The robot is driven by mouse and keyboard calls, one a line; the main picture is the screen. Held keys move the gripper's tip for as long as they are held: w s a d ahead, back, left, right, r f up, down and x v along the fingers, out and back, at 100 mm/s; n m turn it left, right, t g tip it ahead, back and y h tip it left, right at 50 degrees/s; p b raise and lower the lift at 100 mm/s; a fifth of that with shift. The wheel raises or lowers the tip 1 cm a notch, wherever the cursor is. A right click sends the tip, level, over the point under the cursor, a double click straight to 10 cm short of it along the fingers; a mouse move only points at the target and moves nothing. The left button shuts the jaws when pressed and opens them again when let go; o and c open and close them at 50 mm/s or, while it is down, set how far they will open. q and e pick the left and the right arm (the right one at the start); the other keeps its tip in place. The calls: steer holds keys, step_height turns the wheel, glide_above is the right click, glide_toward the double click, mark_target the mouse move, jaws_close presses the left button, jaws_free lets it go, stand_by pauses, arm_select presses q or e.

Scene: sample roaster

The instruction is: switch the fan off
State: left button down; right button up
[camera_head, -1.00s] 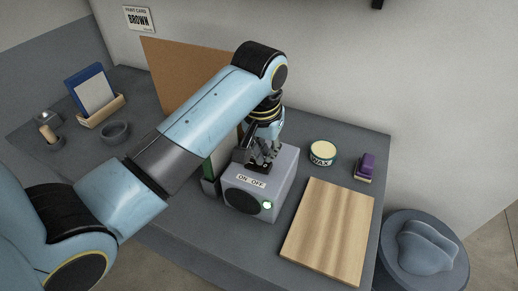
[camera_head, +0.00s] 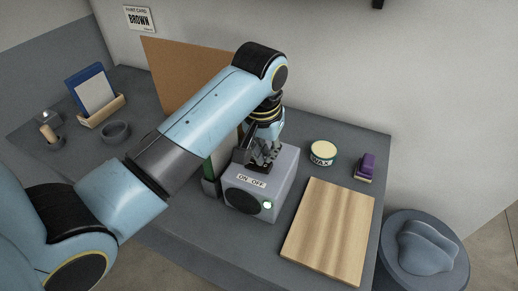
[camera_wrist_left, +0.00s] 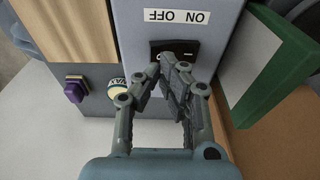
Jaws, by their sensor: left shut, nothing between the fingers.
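The fan (camera_head: 244,200) is a grey box with a dark round opening on its front and a lit green lamp (camera_head: 267,205). An ON OFF label (camera_head: 251,181) lies on its top edge; the label also shows upside down in the left wrist view (camera_wrist_left: 172,15). A black rocker switch (camera_wrist_left: 172,48) sits beside the label, partly covered by my fingers. My left gripper (camera_head: 263,158) is shut and empty, its fingertips over the switch; it also shows in the left wrist view (camera_wrist_left: 166,68). Whether the tips touch the switch I cannot tell. My right gripper is not in view.
A green-edged panel (camera_wrist_left: 290,75) stands close beside the fan. A bowl (camera_head: 116,131) and a card holder (camera_head: 99,110) are at left.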

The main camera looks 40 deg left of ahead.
mark_target(265, 166)
arm_select(q)
steer(key=shift+f, duration=0.55)
stand_by(0.6)
steer(key=shift+f+b, duration=0.4)
steer(key=shift+f, duration=0.25)
step_height(265, 166, up, 3)
steer(key=shift+p, duration=1.05)
steer(key=shift+r, duration=2.1)
